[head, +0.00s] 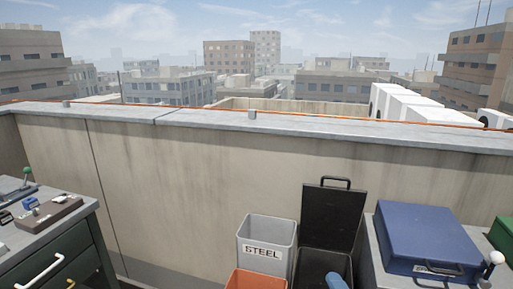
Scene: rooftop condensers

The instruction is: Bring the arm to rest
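Neither of my grippers shows in the head view, and no part of my arms can be made out for certain. Whether the grippers hold anything cannot be seen.
A dark drawer cabinet (62,262) with small tools on top stands at left. A grey STEEL bin (265,254), an orange bin (256,279) and an open black box (332,216) stand before the parapet wall (200,180). At right, a blue case (425,237) lies on a grey surface.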

